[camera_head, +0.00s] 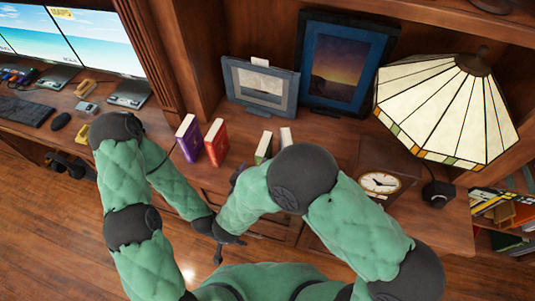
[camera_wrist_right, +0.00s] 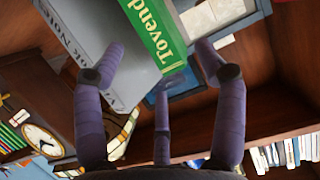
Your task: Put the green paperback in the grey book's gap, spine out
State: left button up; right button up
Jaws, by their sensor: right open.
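The green paperback (camera_wrist_right: 155,38) shows its lettered green side in the right wrist view, with a grey lettered surface (camera_wrist_right: 85,48) right beside it. My right gripper (camera_wrist_right: 162,65) is open, with fingers on either side of the green paperback; contact is unclear. In the head view, a green-sided book (camera_head: 264,148) stands upright beside a pale book (camera_head: 286,138), partly behind my right arm. The right fingers are mostly hidden there. My left gripper (camera_head: 226,250) hangs low before the furniture front, holding nothing visible.
A purple book (camera_head: 189,140) and a red book (camera_head: 216,142) stand to the left. Two picture frames (camera_head: 262,85) (camera_head: 343,62) lean at the back. A clock (camera_head: 380,183) and a lamp (camera_head: 450,110) stand at the right. Wood surface is bare between the red and green books.

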aim_at(260, 161)
jog(key=b+x, duration=0.1)
jog(key=x, duration=0.4)
jog(key=shift+w, duration=0.2)
jog(key=b+x, duration=0.1)
jog(key=x, duration=0.1)
jog(key=b+x, duration=0.1)
jog(key=x, duration=0.1)
jog(key=shift+s+d, duration=0.1)
jog(key=shift+d, duration=0.25)
jog(key=shift+w+d, duration=0.15)
jog(key=shift+w, duration=0.45)
grip_shut()
